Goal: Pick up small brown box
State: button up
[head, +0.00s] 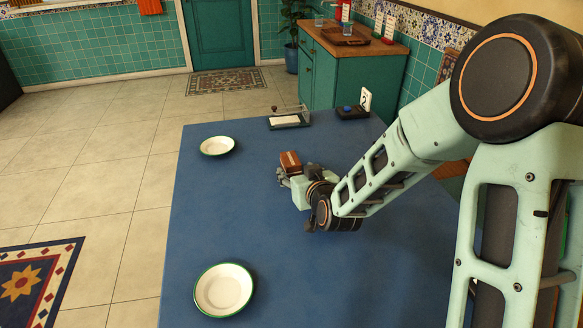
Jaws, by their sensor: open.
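The small brown box (290,160) is on the blue table (240,220), near the middle of its far half. It is reddish brown with a lighter band on its side. My gripper (285,178) is open, with its fingertips right at the near side of the box. The gripper hides the lower part of the box. I cannot tell whether the fingers are around the box or just in front of it, or whether they touch it.
A green-rimmed white plate (217,146) is at the far left and another plate (223,290) at the near left. A dark-based tray (289,118) and a black box with a blue knob (352,112) stand at the far edge.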

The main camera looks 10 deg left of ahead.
aim_at(291, 163)
jog(key=shift+r+b+x, duration=0.15)
jog(key=shift+b+x, duration=0.1)
jog(key=shift+x, duration=1.2)
jog(key=shift+r+b+x, duration=0.15)
jog(key=shift+b+x, duration=0.05)
jog(key=shift+x, duration=1.2)
jog(key=shift+a, duration=0.15)
jog(key=shift+c, duration=0.6)
jog(key=c, duration=1.1)
jog(key=shift+w+r, duration=0.1)
jog(key=shift+r, duration=0.05)
